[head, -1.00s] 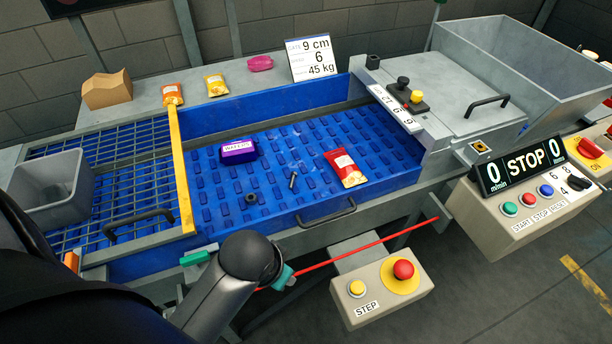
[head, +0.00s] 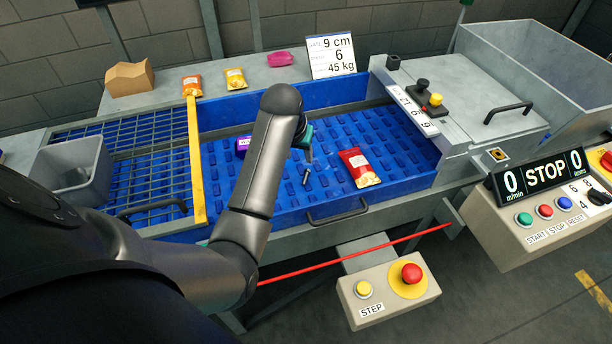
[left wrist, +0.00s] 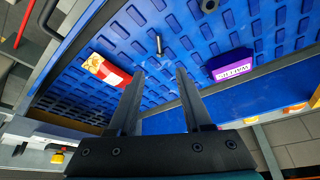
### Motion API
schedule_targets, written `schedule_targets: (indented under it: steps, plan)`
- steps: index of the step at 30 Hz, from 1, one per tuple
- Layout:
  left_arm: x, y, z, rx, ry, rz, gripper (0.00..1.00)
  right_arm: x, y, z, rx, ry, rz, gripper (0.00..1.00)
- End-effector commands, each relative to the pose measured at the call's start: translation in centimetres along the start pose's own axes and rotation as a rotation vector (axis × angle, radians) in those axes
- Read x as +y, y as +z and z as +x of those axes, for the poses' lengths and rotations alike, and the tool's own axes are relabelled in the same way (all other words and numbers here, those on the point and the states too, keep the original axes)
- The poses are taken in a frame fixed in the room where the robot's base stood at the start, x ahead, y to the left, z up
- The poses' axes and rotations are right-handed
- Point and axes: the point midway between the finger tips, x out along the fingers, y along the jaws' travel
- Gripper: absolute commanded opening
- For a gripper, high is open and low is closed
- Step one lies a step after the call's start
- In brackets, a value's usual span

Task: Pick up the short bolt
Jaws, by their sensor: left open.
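The short bolt (head: 306,177) is a small dark metal piece on the blue studded belt (head: 395,150), left of a red and yellow snack bag (head: 359,168). In the left wrist view the bolt (left wrist: 158,44) shows just beyond the fingertips, roughly in line with the gap between them. My left gripper (left wrist: 160,72) is open and empty. In the head view the left gripper (head: 309,155) hangs over the belt beside the bolt, its fingers partly hidden by my arm. My right gripper is not in view.
A purple box (left wrist: 230,65) and a dark ring-shaped nut (left wrist: 208,5) lie on the belt. In the head view my arm partly covers the box (head: 243,146). A yellow bar (head: 195,160), blue side walls and a front handle (head: 337,212) bound the belt.

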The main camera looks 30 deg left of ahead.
Motion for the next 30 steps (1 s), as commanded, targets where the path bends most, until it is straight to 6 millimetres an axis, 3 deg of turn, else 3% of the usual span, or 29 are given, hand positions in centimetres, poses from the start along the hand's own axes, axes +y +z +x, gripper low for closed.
schedule_targets:
  steps: [15, 26, 30]
  plan:
    - [0.0, 0.0, 8.1, -0.001, 0.001, -0.002, 0.50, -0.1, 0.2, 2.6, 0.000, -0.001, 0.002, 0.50]
    - [0.0, 0.0, 10.4, 0.000, 0.000, -0.001, 0.50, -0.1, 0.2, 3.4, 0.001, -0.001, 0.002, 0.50]
    - [0.1, 0.1, 12.2, -0.002, 0.000, -0.001, 0.50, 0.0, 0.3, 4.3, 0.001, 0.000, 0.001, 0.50]
